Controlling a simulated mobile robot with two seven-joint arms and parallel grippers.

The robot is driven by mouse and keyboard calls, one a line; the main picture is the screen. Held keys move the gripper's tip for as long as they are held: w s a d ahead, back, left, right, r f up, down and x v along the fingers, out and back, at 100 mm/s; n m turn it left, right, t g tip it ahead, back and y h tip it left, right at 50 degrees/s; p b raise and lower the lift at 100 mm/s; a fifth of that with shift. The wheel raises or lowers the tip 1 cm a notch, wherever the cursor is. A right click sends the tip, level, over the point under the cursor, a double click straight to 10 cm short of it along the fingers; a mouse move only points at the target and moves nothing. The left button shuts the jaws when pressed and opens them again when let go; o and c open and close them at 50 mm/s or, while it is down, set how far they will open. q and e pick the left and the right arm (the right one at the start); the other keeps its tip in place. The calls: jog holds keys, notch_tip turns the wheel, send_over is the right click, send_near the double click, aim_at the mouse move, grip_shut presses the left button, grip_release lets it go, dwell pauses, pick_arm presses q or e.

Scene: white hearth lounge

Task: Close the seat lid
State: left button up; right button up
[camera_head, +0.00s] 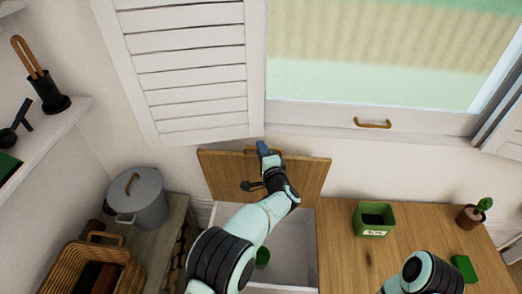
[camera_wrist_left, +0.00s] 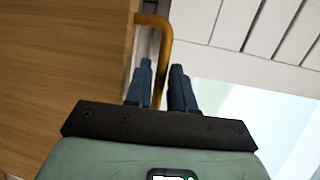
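The wooden seat lid (camera_head: 222,177) stands raised, nearly upright, against the wall below the window in the head view. It fills the left side of the left wrist view (camera_wrist_left: 60,70). A brass handle (camera_head: 249,151) sits at its top edge and shows in the wrist view (camera_wrist_left: 166,40). My left gripper (camera_head: 263,148) is at this handle. In the wrist view its two dark fingers (camera_wrist_left: 161,68) lie close on either side of the handle's bar and appear shut on it. The open white seat box (camera_head: 290,262) lies below. My right gripper is out of view.
A green object (camera_head: 262,257) lies in the box. On the bench top (camera_head: 345,265) to the right stand a green planter (camera_head: 373,220), a small green block (camera_head: 464,268) and a potted cactus (camera_head: 472,215). A grey pot (camera_head: 140,200) and wicker basket (camera_head: 70,258) stand left. A white shutter (camera_head: 185,70) hangs above.

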pick_arm(q)
jog(key=shift+w+a, duration=0.2)
jog(key=shift+w, duration=0.3)
grip_shut()
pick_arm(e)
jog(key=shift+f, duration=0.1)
pick_arm(q)
jog(key=s+f+t, duration=0.1)
jog(key=s+f, duration=0.4)
jog(key=s, duration=0.6)
jog(key=s+f+n+t+y+b, duration=0.1)
jog(key=s+f, duration=0.4)
jog(key=s, duration=0.6)
jog(key=shift+s+f, duration=0.25)
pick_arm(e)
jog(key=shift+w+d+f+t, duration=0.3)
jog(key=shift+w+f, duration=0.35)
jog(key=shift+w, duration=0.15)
